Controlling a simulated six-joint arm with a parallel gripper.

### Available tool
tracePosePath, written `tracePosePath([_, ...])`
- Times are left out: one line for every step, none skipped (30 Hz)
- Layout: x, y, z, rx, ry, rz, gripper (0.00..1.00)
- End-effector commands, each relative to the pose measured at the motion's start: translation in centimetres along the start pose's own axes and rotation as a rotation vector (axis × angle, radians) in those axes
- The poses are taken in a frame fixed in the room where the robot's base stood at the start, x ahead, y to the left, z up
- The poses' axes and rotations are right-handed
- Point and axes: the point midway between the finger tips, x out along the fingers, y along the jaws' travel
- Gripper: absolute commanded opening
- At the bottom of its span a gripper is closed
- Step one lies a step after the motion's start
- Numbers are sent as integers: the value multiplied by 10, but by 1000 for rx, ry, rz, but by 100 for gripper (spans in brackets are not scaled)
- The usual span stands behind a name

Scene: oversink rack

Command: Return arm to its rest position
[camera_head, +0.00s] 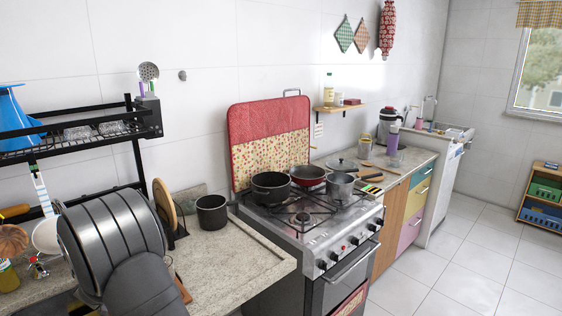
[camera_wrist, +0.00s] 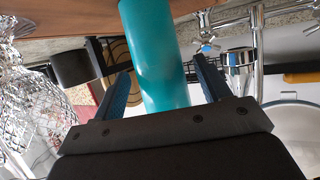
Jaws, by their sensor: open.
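My gripper (camera_wrist: 165,85) shows in the wrist view with its two blue-lined fingers spread apart. A teal cylinder (camera_wrist: 155,50) stands in line with the gap between the fingers. A little room shows on either side of it, and I cannot tell how deep it reaches between them. In the head view my grey arm fills the lower left, in front of the counter, and my gripper is hidden there.
A black two-tier rack (camera_head: 85,138) stands over the left counter. A dark pot (camera_head: 212,212) and a round wooden board (camera_head: 165,208) are close to my arm. The stove (camera_head: 310,225) with pans is further right. The counter front (camera_head: 235,250) is bare.

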Motion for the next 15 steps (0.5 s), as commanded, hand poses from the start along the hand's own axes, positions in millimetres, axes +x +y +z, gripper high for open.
tracePosePath([9,0,1,0,0,1,70])
tracePosePath([14,0,1,0,0,1,70])
tracePosePath([19,0,1,0,-1,1,70])
tracePosePath([22,1,2,0,-1,1,70])
tracePosePath([20,0,0,1,1,-1,70])
tracePosePath([17,0,-6,3,2,-1,70])
tracePosePath([15,0,-9,3,2,-1,70])
tracePosePath([14,0,-11,1,2,-1,70])
tracePosePath([13,0,-13,2,1,0,70])
tracePosePath([13,0,-15,2,1,0,70])
tracePosePath([12,0,-16,2,1,0,70])
tracePosePath([12,0,-17,1,1,0,70])
tracePosePath([11,0,-18,0,1,0,70])
tracePosePath([11,0,-18,0,1,0,70])
tracePosePath([11,0,-18,0,0,0,70])
